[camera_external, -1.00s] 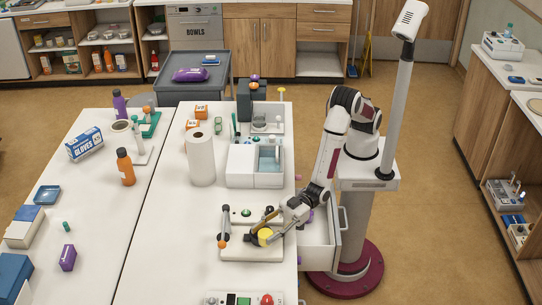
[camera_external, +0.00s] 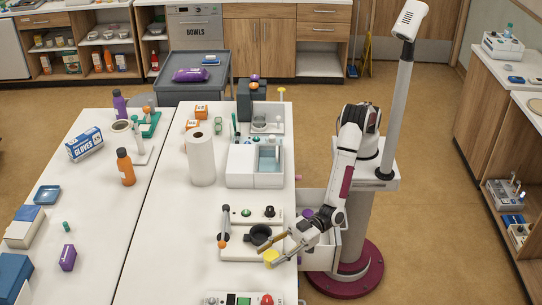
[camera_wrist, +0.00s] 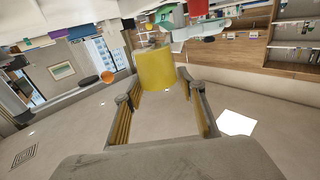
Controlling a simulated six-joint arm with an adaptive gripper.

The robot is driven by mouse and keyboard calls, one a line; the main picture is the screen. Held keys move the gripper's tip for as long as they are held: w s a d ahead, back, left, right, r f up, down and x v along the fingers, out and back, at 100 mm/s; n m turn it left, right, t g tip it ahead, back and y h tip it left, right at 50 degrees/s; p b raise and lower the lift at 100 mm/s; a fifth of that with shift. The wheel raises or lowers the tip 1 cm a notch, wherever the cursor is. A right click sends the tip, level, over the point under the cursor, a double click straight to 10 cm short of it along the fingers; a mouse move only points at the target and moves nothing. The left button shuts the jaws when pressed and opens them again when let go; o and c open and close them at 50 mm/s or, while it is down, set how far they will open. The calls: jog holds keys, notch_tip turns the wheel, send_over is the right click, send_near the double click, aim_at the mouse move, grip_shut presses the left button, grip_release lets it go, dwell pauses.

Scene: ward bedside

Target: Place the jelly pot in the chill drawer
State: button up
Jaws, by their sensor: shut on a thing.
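A small yellow pot (camera_external: 271,259), which I take to be the jelly pot, is held in my gripper (camera_external: 274,248) near the right edge of the white table. In the wrist view the yellow pot (camera_wrist: 157,70) sits between the two fingertips (camera_wrist: 158,85). My gripper is shut on it. A pulled-out white drawer (camera_external: 318,258) shows at the table's right side, under my arm. My arm hides part of it, and I cannot tell whether it is the chill drawer.
A black pan (camera_external: 260,236) stands on a white board left of my gripper. A white unit with a blue inside (camera_external: 254,166) and a paper roll (camera_external: 201,158) stand farther back. A panel with coloured buttons (camera_external: 244,299) lies at the front.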

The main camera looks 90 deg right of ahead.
jog(key=shift+r, duration=0.15)
jog(key=shift+f, duration=2.5)
jog(key=shift+f, duration=2.3)
jog(key=shift+f, duration=0.25)
jog(key=o, duration=1.1)
jog(key=shift+o, duration=0.2)
jog(key=shift+d, duration=0.15)
